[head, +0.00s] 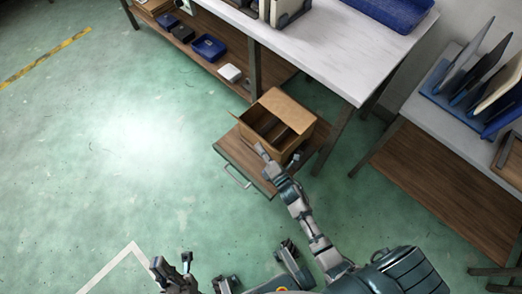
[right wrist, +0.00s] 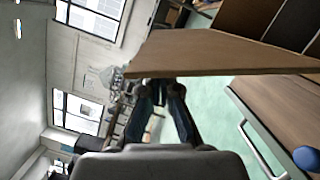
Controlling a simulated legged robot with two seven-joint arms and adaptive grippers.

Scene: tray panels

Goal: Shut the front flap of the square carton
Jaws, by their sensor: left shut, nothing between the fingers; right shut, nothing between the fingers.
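The square brown carton (head: 292,146) stands on a low wooden platform, with its top at least partly open and its dark inside showing. A flap (head: 288,108) stands up at its far side. My right gripper (head: 261,150) is shut and empty at the carton's near left side. In the right wrist view, a brown cardboard panel (right wrist: 210,55) reaches across just above the right fingertips (right wrist: 157,88); I cannot tell whether they touch. The arm hides part of the carton's front. My left gripper (head: 172,265) is shut and empty, low over the floor, far from the carton.
The low platform (head: 232,150) has a metal handle (head: 236,178). A white-topped workbench (head: 325,45) with a lower shelf stands right behind the carton. A second bench (head: 425,120) with upright panels is at right. Green floor (head: 120,130) is open at left.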

